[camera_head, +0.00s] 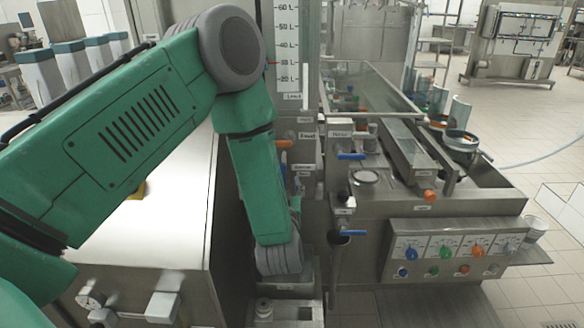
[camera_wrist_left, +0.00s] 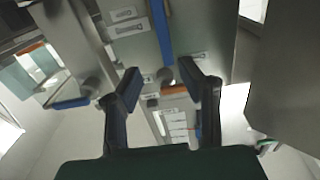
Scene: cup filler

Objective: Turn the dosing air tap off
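My left arm (camera_head: 262,185) comes in from the left in the head view and reaches down beside the machine's taps. Its fingers are hidden there. In the left wrist view my left gripper (camera_wrist_left: 159,71) is open, its two dark fingers apart, with nothing held between them. Beyond the fingers are a long blue bar (camera_wrist_left: 161,30), an orange handle (camera_wrist_left: 174,90) and a blue handle (camera_wrist_left: 70,103). In the head view, taps show an orange handle (camera_head: 284,144), an upper blue handle (camera_head: 352,156) and a lower blue handle (camera_head: 353,233). I cannot tell which is the dosing air tap. My right gripper is out of view.
A steel cabinet (camera_head: 185,240) stands left of the arm. A control panel (camera_head: 450,250) with several coloured knobs and buttons is at the right. A glass-sided trough (camera_head: 370,90) lies behind the taps. A level scale (camera_head: 287,45) stands upright behind the arm.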

